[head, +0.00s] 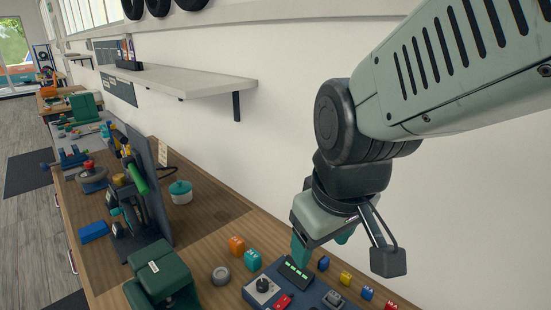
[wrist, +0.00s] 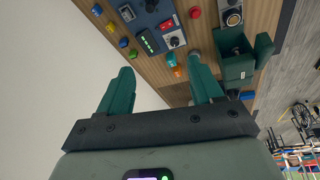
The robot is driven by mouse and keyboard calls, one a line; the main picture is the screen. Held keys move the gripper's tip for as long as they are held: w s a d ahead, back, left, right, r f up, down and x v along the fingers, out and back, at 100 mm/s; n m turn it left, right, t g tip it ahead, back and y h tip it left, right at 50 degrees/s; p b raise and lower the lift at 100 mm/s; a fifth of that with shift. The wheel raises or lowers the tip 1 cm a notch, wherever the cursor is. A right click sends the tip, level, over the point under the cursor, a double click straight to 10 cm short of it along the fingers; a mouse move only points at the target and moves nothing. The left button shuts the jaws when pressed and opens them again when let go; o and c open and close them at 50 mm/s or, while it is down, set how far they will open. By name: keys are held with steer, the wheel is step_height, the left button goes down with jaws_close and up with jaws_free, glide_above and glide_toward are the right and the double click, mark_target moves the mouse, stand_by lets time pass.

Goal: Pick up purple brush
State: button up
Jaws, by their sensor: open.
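I cannot make out a purple brush in either view. My gripper (head: 322,246) hangs over the near part of the workbench (head: 212,244), close to the white wall. In the wrist view, the two green fingers of my gripper (wrist: 162,68) stand apart with nothing between them. Below them are the bench edge and the wall. Part of the bench is hidden behind the gripper and behind an upright dark panel.
A blue control box (head: 262,287) lies below my gripper, with small coloured knobs beside it. A green vise (head: 162,276) stands to the left. A dark upright panel (head: 148,190) holds tools. A grey shelf (head: 195,82) juts from the wall. A teal-lidded jar (head: 181,192) stands farther back.

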steer(key=a+f+n+g, duration=0.1)
steer(key=f+n, duration=0.3)
steer(key=f, duration=0.5)
steer(key=s+a+f+n+g+h, duration=0.1)
steer(key=a+f+n, duration=0.3)
steer(key=f, duration=0.6)
steer(key=a+f+n+g+h, duration=0.1)
steer(key=f+n, duration=0.3)
steer(key=f, duration=0.5)
steer(key=shift+s+a+f, duration=0.15)
steer(key=shift+a+f, duration=0.05)
steer(key=shift+a, duration=0.5)
steer(key=shift+w+d+f, duration=0.1)
steer(key=shift+f, duration=0.9)
steer(key=shift+w+d+f, duration=0.1)
steer(key=shift+w+f, duration=0.05)
steer(key=shift+f, duration=0.9)
steer(key=shift+w+d+f, duration=0.1)
steer(key=shift+f, duration=0.9)
steer(key=c, duration=1.2)
steer(key=shift+r, duration=5.05)
steer(key=o, duration=0.5)
steer(key=shift+c, duration=0.2)
steer(key=c, duration=0.3)
